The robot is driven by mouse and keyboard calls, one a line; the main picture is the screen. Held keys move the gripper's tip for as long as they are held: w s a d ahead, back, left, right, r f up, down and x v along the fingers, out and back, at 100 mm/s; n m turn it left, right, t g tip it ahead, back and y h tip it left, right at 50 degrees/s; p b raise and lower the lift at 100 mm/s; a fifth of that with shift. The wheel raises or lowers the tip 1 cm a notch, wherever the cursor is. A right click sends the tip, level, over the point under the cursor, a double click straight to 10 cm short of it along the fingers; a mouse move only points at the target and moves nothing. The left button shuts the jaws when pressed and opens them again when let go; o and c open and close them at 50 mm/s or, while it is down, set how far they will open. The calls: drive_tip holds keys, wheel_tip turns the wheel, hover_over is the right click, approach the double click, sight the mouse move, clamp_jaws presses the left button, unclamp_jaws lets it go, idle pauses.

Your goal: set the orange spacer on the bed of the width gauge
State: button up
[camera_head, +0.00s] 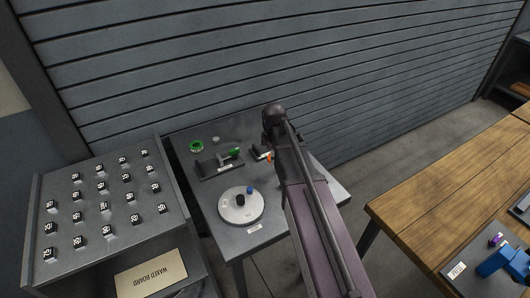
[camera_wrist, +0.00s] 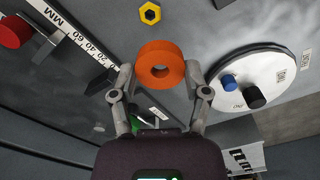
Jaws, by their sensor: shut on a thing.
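The orange spacer (camera_wrist: 160,67) is a thick ring with a round hole. My gripper (camera_wrist: 159,82) is shut on it, one finger on each side, and the ring's face shows to the wrist camera. In the head view only a bit of orange (camera_head: 269,157) shows beside my arm. A dark bar with a white scale (camera_wrist: 81,39) marked MM, which looks like the width gauge, lies left of the spacer in the wrist view, apart from it. A red cylinder (camera_wrist: 15,32) stands at its end. In the head view my arm hides most of that area.
A white disc (camera_head: 228,211) carries blue and black pegs. A dark block (camera_head: 210,171) with a green part and a green ring (camera_head: 196,147) lie on the grey table. A yellow nut (camera_wrist: 150,13) lies beyond the spacer. A shuttered wall (camera_head: 220,60) stands behind.

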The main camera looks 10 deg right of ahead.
drive_tip(key=s, duration=0.3)
drive_tip(key=shift+f+n, duration=0.35)
drive_tip(key=shift+n, duration=0.05)
drive_tip(key=b, duration=0.2)
hover_over(264, 149)
drive_tip(key=s, duration=0.1)
drive_tip(key=shift+s+d+f, duration=0.1)
drive_tip(key=shift+f, duration=0.6)
drive_tip(key=shift+w, duration=0.5)
drive_tip(key=shift+w+f, duration=0.2)
drive_tip(key=shift+f, duration=0.1)
drive_tip(key=shift+f+b, duration=1.5)
drive_tip(key=shift+b, duration=0.15)
drive_tip(key=shift+f, duration=0.15)
